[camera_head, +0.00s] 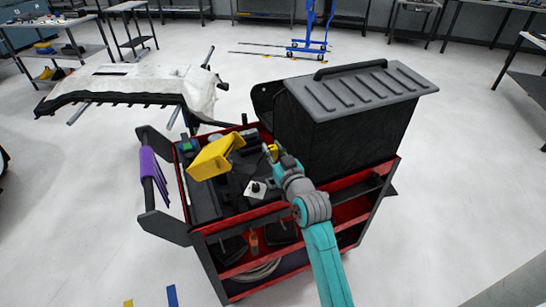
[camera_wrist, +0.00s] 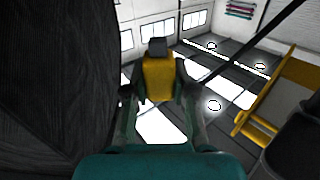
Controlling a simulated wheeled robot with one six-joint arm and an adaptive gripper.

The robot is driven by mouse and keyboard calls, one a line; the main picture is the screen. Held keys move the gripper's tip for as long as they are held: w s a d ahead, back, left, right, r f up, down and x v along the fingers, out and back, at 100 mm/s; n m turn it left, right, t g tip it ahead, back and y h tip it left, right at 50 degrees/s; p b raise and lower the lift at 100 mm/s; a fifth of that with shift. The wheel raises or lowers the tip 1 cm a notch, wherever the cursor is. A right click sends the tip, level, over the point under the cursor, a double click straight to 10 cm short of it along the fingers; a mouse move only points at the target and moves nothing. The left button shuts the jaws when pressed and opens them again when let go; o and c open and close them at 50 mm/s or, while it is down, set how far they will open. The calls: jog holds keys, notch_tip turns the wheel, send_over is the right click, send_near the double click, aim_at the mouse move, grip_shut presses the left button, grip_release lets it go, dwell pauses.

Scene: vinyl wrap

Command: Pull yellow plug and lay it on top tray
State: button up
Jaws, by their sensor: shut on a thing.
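The yellow plug (camera_wrist: 158,78), with a black end, sits between the two fingers of my gripper (camera_wrist: 160,104) in the wrist view. The fingers are shut on its sides. In the head view my gripper (camera_head: 271,151) is over the cart's top, close to the dark box, with a small yellow bit of the plug (camera_head: 273,149) at its tip. Whether the plug touches anything beyond the fingers cannot be told. The cart's top tray (camera_head: 183,190) has a red rim and holds several dark items.
A large dark box with a ridged grey lid (camera_head: 360,90) stands right of my gripper. A white device with a black knob (camera_head: 255,189) lies in the tray.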

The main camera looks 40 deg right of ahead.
aim_at(273, 147)
jog(key=shift+r, duration=2.2)
